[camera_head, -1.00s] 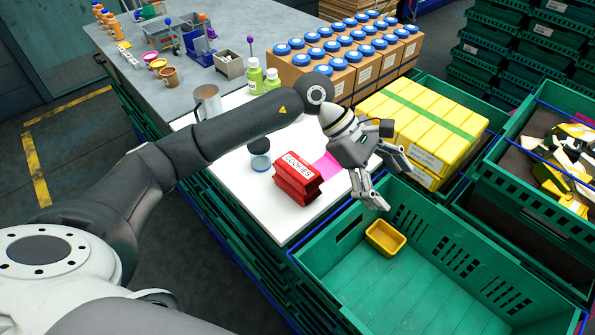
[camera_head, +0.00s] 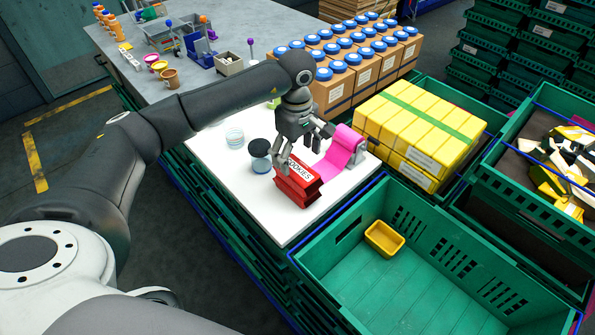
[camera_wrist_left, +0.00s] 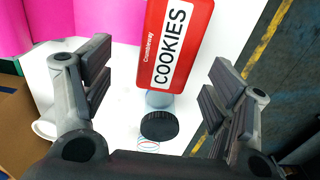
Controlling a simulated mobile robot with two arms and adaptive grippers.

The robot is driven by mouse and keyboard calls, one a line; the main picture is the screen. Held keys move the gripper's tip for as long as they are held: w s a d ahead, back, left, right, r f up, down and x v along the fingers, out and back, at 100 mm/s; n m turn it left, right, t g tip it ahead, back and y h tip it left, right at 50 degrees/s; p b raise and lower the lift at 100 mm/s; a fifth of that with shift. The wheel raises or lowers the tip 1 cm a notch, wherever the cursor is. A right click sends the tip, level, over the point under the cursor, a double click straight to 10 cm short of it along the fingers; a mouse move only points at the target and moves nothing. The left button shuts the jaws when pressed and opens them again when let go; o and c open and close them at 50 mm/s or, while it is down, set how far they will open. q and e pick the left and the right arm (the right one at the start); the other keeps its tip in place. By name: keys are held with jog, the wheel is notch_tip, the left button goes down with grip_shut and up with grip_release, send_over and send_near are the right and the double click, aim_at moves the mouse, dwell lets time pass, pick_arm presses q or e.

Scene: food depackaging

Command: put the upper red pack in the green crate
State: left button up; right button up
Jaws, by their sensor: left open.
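Red cookie packs (camera_head: 298,191) lie stacked on the white table, near its front edge beside the crate. The upper red pack (camera_head: 300,171) has a white COOKIES label. In the left wrist view the upper pack (camera_wrist_left: 175,45) shows between the open fingers, ahead of them. My left gripper (camera_head: 303,150) is open and empty, pointing down just above and behind the packs; I cannot tell if a finger touches them. The green crate (camera_head: 340,285) stands right of the table, with a small yellow bin (camera_head: 385,239) inside. My right gripper is not seen.
A jar with a black lid (camera_head: 260,155) stands left of the packs. Yellow packs (camera_head: 425,130) fill a crate behind the green one.

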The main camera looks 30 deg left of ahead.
aim_at(296, 168)
pick_arm(q)
jog(key=shift+s+f+p, duration=0.15)
jog(key=shift+f+p, duration=0.3)
jog(key=f, duration=0.1)
jog(key=f+p, duration=0.2)
jog(key=f, duration=0.1)
jog(key=shift+s+d, duration=0.2)
jog(key=shift+s, duration=0.15)
jog(key=shift+f, duration=0.3)
jog(key=c, duration=1.3)
jog(key=shift+w, duration=0.1)
jog(key=shift+c, duration=0.2)
jog(key=shift+r, duration=0.1)
